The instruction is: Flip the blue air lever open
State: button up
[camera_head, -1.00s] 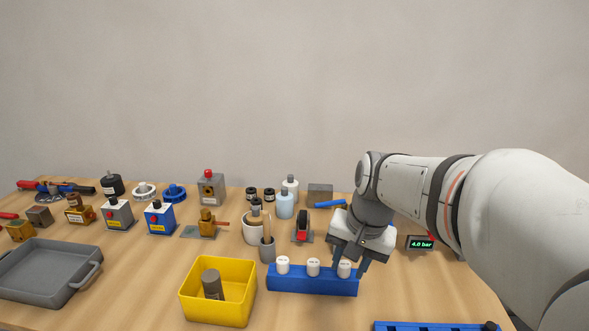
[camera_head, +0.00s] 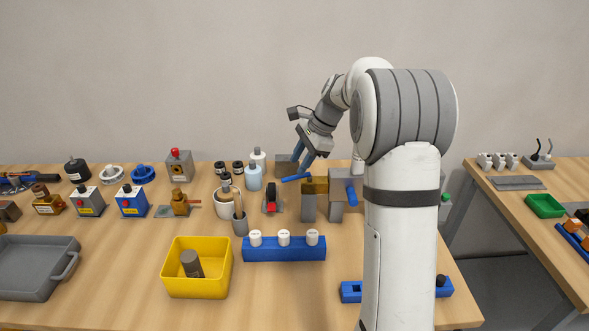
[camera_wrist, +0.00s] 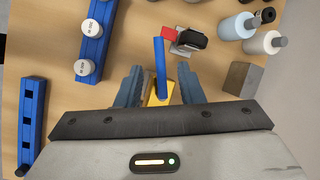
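The blue lever (camera_head: 296,178) sticks out to the left from a brass-yellow valve body (camera_head: 317,185) held on grey blocks in the head view. In the wrist view the blue lever (camera_wrist: 159,62) runs up from the yellow body (camera_wrist: 160,94), its base lying between my fingers. My gripper (camera_head: 303,164) is just above the lever, pointing down. In the wrist view my gripper (camera_wrist: 158,84) is open, one finger on each side of the lever with gaps. Whether either finger touches it I cannot tell.
A red-and-black part (camera_head: 272,196) and bottles (camera_head: 254,176) stand left of the lever. A blue rack with white caps (camera_head: 284,249) and a yellow bin (camera_head: 197,270) lie in front. A blue handle (camera_head: 350,195) stands right of the valve. My arm hides the table's right part.

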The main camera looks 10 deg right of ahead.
aim_at(291, 177)
jog(key=shift+x, duration=2.15)
jog(key=shift+c, duration=0.4)
grip_shut()
